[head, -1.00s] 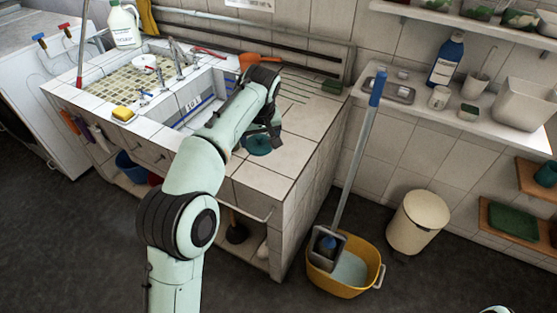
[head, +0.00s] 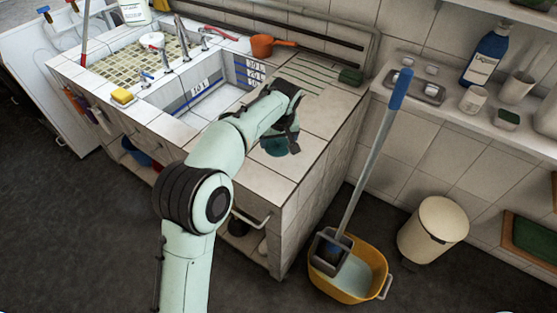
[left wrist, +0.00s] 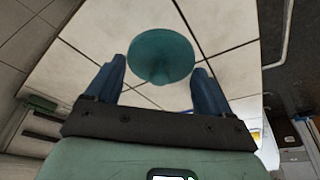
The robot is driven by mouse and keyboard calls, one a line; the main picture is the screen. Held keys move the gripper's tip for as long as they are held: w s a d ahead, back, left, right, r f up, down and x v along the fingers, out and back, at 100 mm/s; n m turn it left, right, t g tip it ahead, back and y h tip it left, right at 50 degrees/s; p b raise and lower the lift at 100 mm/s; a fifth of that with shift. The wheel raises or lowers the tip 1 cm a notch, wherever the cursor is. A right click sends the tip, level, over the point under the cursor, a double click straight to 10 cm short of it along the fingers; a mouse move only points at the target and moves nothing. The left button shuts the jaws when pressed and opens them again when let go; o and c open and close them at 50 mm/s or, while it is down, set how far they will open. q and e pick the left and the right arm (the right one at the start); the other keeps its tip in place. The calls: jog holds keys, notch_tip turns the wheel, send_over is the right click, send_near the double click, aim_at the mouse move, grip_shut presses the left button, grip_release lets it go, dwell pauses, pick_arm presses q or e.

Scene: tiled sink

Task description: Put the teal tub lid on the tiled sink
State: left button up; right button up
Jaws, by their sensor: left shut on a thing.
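The teal tub lid (head: 276,146) is a round disc at the tiled counter right of the basin, partly covered by my left gripper (head: 288,133) in the head view. In the left wrist view the lid (left wrist: 161,52) shows almost whole between the two blue fingers of the gripper (left wrist: 160,78), which is shut on it. The lid is over the pale tiles of the tiled sink (head: 262,185). I cannot tell whether it touches them. My right gripper is not in view.
An orange scoop (head: 270,45) and a green sponge (head: 350,76) lie at the back of the counter. A yellow sponge (head: 123,97) sits at the left. A mop (head: 375,150) stands in a yellow bucket (head: 347,285) on the floor. Bare tiles surround the lid.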

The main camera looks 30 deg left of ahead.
pick_arm(q)
jog(key=shift+f+b, duration=0.5)
jog(key=shift+f, duration=3.5)
jog(key=shift+f, duration=0.2)
jog(key=o, duration=0.9)
jog(key=shift+r, duration=0.1)
jog(key=shift+r, duration=0.3)
jog(key=p+v, duration=0.1)
jog(key=v, duration=1)
jog(key=shift+s+d+r, duration=0.1)
jog(key=shift+r, duration=0.2)
